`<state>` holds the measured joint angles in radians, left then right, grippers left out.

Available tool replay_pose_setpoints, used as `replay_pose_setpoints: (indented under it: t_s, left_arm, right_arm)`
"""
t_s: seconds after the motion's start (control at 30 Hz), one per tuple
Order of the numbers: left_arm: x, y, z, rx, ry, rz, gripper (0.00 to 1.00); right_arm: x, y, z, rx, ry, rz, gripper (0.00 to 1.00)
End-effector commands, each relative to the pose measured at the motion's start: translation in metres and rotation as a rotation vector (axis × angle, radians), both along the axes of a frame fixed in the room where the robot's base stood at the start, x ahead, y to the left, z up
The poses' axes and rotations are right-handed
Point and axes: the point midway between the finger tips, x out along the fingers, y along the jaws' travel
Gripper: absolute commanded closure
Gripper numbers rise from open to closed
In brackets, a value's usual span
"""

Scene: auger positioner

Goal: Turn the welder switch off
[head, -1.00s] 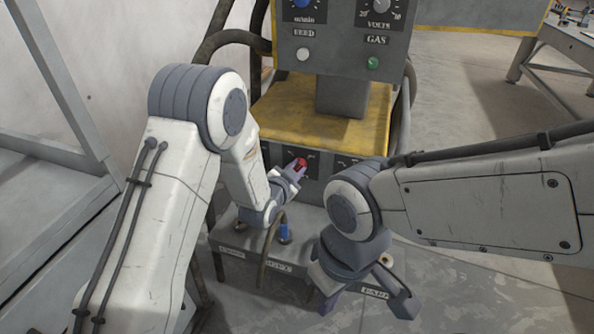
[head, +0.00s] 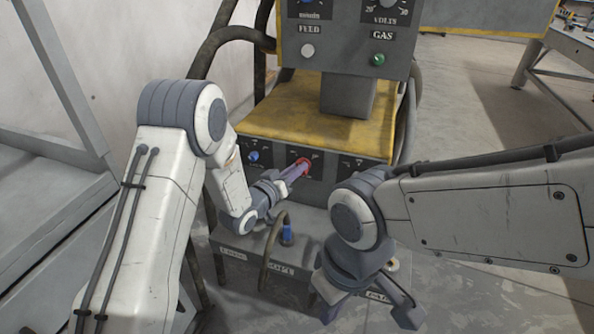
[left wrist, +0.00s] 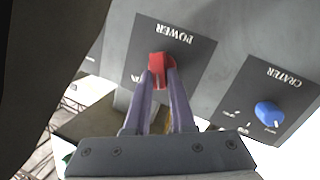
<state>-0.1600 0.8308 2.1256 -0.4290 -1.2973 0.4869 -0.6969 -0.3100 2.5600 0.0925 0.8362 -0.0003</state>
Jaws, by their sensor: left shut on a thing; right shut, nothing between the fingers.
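The welder's red power switch knob (head: 304,163) is on the dark lower front panel under the yellow top. In the left wrist view the red knob (left wrist: 160,62) sits on a plate marked POWER, which appears upside down. My left gripper (head: 297,170) is shut on this knob, and its two purple-grey fingers (left wrist: 163,78) press against its sides. The fingertips hide part of the knob, and its exact setting cannot be read. My right gripper (head: 366,302) is low in front of the welder, shut and empty, away from the switch.
A blue CRATER knob (left wrist: 270,113) is beside the power plate; a blue knob (head: 253,156) shows left of my left gripper. A blue-ended cable (head: 287,234) rises from the lower ledge (head: 318,222). A grey cabinet (head: 50,215) stands left. Floor at right is open.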

Motion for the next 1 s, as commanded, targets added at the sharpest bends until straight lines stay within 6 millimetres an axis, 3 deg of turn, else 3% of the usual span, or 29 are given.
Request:
replay_pose_setpoints:
  t_s: [0.5,1.0]
  left_arm:
    - [0.0008,0.0030,-0.0045,-0.313,0.103,0.002,1.00]
    - [0.0011,0.0035,-0.0044,-0.368,0.121,0.003,1.00]
  right_arm:
    - [0.0000,0.0000,-0.0066,0.000,0.000,0.000,1.00]
    - [0.0000,0.0000,-0.0073,0.000,0.000,0.000,1.00]
